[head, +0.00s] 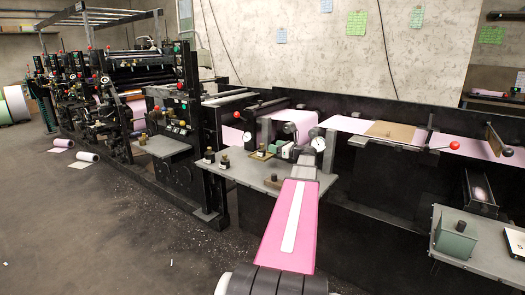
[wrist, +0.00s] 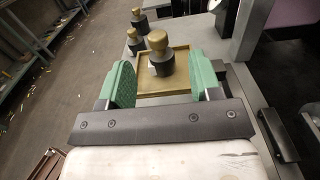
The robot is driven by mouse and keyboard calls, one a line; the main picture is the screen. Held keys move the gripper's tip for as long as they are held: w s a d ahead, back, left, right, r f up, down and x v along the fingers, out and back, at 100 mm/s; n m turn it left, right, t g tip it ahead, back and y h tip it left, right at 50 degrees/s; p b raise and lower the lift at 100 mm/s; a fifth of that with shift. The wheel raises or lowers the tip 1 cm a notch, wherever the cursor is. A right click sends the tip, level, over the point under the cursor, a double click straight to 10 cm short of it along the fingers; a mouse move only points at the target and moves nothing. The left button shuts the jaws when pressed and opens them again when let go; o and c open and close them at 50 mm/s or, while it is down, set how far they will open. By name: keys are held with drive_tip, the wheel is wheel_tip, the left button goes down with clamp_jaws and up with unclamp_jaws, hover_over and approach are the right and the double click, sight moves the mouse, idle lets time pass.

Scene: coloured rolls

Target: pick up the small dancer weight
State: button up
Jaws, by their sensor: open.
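Several dark weights with brass knobs stand on the grey side table. One weight (wrist: 160,62) stands upright in a shallow wooden tray (wrist: 178,88); it also shows in the head view (head: 262,148). Two others, one nearer (wrist: 134,43) and one farther (wrist: 139,19), stand on bare table beyond the tray. In the head view my gripper (head: 295,153) is right of the tray.
The side table (head: 235,171) has a small dark knob (head: 273,178) at its front. A metal post (wrist: 242,30) stands right of my gripper. Dial gauges and the black press frame rise behind the table. The floor (head: 120,230) in front is open.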

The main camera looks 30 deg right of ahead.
sight(262, 150)
drive_tip(key=x, duration=0.4)
drive_tip(key=shift+w+a, duration=0.15)
drive_tip(key=shift+w, duration=0.2)
drive_tip(key=shift+f+x, duration=0.2)
drive_tip(key=shift+x, duration=2.5)
drive_tip(key=shift+s+a, duration=0.1)
drive_tip(key=shift+a, duration=0.1)
clamp_jaws()
